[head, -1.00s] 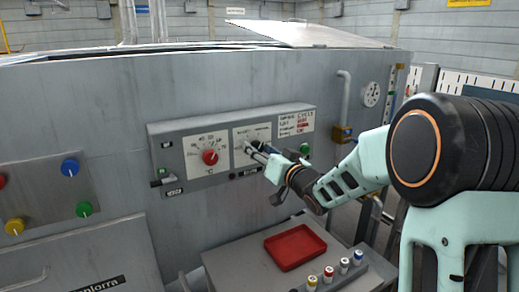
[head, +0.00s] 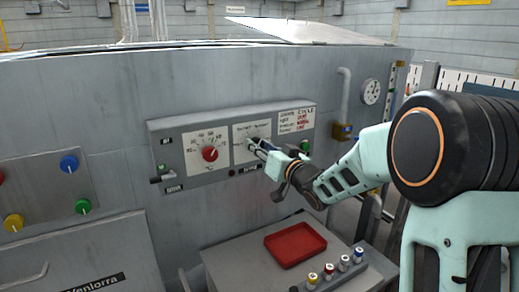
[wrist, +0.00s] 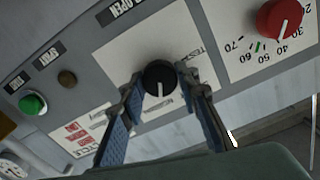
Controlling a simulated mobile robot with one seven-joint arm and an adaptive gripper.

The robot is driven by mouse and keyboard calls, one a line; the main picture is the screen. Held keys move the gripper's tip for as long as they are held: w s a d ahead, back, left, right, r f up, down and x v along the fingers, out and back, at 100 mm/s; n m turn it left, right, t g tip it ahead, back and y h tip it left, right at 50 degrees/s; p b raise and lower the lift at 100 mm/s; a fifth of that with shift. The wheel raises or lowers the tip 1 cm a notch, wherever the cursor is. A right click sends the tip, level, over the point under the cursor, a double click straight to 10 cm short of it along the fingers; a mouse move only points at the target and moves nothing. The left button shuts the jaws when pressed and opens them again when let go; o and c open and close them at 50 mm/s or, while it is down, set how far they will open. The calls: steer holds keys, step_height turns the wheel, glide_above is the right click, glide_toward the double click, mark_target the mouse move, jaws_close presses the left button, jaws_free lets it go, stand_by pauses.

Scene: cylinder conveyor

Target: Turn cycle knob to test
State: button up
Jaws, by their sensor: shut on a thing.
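The black cycle knob (wrist: 159,77) sits on a pale dial plate (wrist: 120,47) in the wrist view. A white pointer line on the knob points down the picture. The word TEST is partly readable to the right of the knob, and another label below it is partly covered. My gripper (wrist: 161,87) has its blue-grey fingers on either side of the knob, shut on it. In the head view, my gripper (head: 255,146) reaches the right-hand dial of the grey control box (head: 225,174) and largely hides the knob.
A red knob (head: 210,154) on a scaled dial is to the left. A green button (wrist: 33,103) and a small brown button (wrist: 67,79) are near the cycle knob. A red tray (head: 295,245) and several coloured-top cylinders (head: 328,271) are below the arm.

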steer(key=n+b, duration=2)
steer(key=n, duration=0.3)
steer(key=shift+f, duration=0.1)
steer(key=shift+n, duration=0.3)
stand_by(0.3)
steer(key=o, duration=1.2)
steer(key=shift+c, duration=0.2)
steer(key=shift+s, duration=0.1)
steer(key=v, duration=0.7)
steer(key=shift+d, duration=0.15)
steer(key=shift+s, duration=0.1)
